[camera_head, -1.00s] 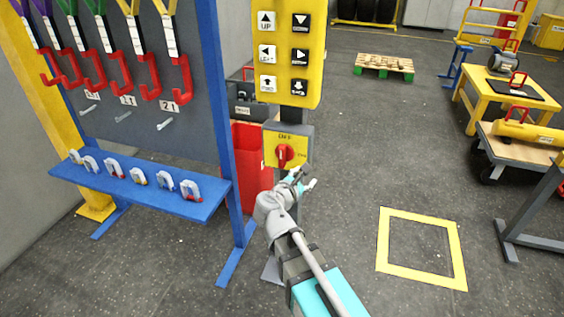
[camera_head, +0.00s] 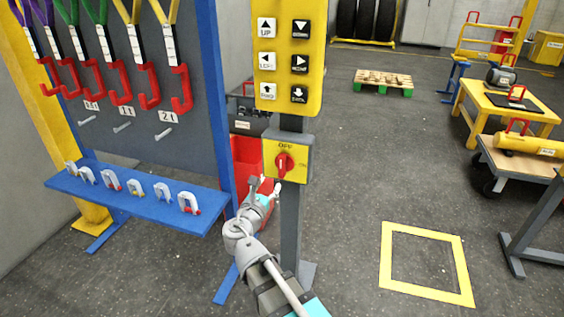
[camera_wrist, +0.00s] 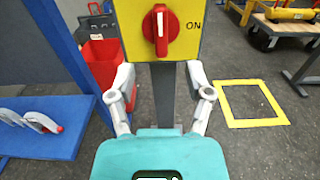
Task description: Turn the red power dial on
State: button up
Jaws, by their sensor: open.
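The red power dial (camera_head: 284,164) sits on a yellow plate (camera_head: 301,150) on a grey post. The plate reads OFF at the top and ON at the right. The dial's handle stands upright, in line with OFF. In the wrist view the dial (camera_wrist: 160,30) is at the top centre, beyond and above the fingertips. My gripper (camera_head: 266,184) is just below and left of the dial, apart from it. In the wrist view my gripper (camera_wrist: 160,78) has its fingers spread wide with nothing between them.
A yellow button panel (camera_head: 289,60) is above the dial on the same post. A blue rack with red hooks (camera_head: 182,90) and a shelf of shackles (camera_head: 140,198) stands close on the left. A red bin (camera_head: 246,160) is behind the post.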

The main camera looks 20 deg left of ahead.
aim_at(281, 163)
jog(key=w, duration=1.3)
jog(key=shift+w, duration=0.2)
grip_shut()
